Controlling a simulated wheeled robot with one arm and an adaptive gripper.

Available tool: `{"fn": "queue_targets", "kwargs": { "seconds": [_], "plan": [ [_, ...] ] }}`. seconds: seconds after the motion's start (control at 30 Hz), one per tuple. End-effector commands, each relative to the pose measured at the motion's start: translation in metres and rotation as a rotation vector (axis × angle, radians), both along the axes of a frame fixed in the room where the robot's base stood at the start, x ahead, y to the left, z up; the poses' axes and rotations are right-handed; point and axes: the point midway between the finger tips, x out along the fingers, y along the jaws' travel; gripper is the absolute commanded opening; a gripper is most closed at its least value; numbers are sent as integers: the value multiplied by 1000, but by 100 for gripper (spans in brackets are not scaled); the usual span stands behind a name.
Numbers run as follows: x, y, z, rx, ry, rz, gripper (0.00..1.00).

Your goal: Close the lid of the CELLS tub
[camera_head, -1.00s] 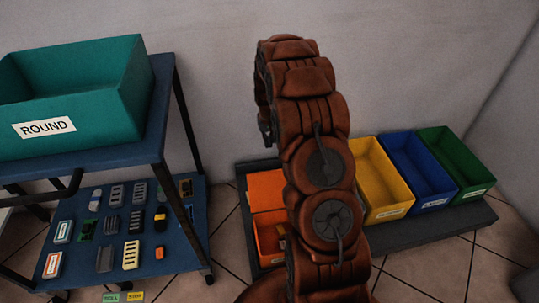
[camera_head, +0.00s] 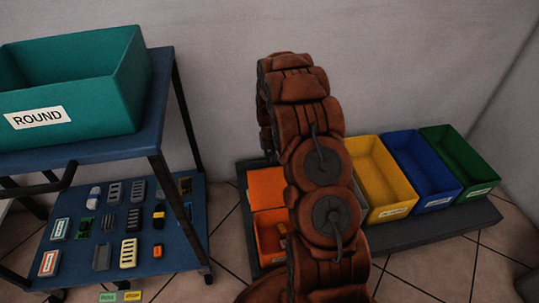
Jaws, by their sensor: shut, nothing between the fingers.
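An orange tub (camera_head: 270,238) stands on the dark low platform, left of my arm. An orange panel (camera_head: 266,186) rises at its back and looks like its lid, standing open. My arm hides the tub's right side, and I cannot read a CELLS label on it. My brown arm arches up in the middle of the view and bends over away from me. My gripper is hidden behind the arm, so its distance to the lid does not show.
Yellow (camera_head: 377,208), blue (camera_head: 433,200) and green (camera_head: 470,186) open bins stand right of my arm on the platform (camera_head: 445,221). A blue trolley (camera_head: 150,120) at left carries a teal ROUND bin (camera_head: 105,118) above and several small parts below. Tiled floor is clear at front right.

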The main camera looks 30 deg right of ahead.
Motion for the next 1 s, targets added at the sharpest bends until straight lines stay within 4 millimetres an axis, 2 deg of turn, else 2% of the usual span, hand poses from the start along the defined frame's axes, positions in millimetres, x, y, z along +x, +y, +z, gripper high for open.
{"fn": "queue_targets", "kwargs": {
  "seconds": [0.33, 1.0],
  "plan": [
    [-19, 8, 6, -2, -1, 0, 0],
    [-24, 10, 13, -17, -40, -2, 0]
  ]
}}
